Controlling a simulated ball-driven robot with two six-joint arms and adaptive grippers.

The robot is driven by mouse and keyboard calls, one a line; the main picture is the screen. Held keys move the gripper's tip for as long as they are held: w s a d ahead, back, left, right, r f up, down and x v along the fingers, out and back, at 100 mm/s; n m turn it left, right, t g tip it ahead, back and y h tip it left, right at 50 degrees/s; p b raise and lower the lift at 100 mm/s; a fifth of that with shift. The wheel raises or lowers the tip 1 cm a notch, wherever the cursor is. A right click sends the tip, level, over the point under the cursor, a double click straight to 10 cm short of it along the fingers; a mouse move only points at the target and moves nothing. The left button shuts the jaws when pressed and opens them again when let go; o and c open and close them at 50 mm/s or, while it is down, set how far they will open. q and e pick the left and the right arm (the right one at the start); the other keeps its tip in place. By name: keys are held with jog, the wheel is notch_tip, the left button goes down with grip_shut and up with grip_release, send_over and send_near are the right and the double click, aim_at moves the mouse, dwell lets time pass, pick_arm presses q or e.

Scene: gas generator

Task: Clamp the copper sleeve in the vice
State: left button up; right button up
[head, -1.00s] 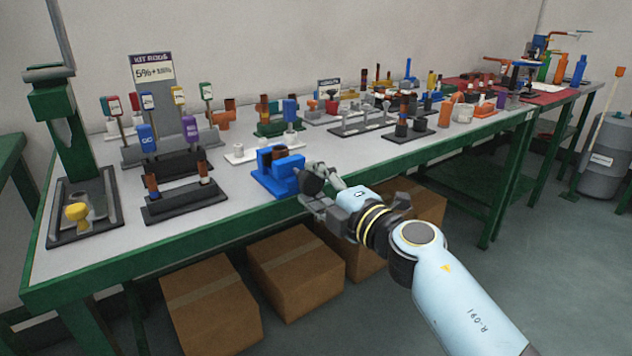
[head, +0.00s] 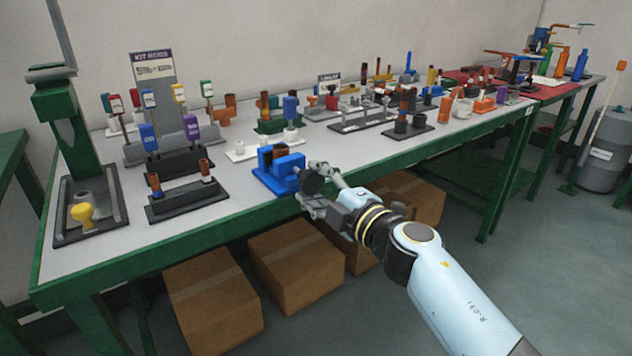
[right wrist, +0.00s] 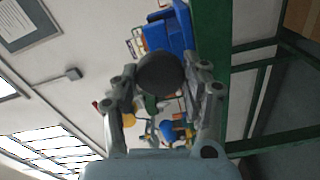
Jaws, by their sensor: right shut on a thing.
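The blue vice (head: 277,178) stands at the front edge of the long bench in the head view. The copper sleeve (head: 280,151) stands upright between its jaws, its lower part hidden by them; I cannot tell how tightly they press on it. My right gripper (head: 318,182) is at the vice's right side, shut on the dark round vice knob (head: 312,181). In the right wrist view the knob (right wrist: 160,73) sits between my fingertips (right wrist: 163,85), with the blue vice (right wrist: 170,32) behind it. My left gripper is not in view.
A black rack with two copper-topped pieces (head: 187,200) stands left of the vice. A green press (head: 75,135) stands at the far left. Several cardboard boxes (head: 295,265) lie under the bench. Bare bench top lies right of the vice.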

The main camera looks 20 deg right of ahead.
jog(key=shift+f, duration=0.1)
jog(key=shift+m+p, duration=1.1)
jog(key=shift+m, duration=0.3)
jog(key=o, duration=0.9)
jog(key=shift+o, duration=1.4)
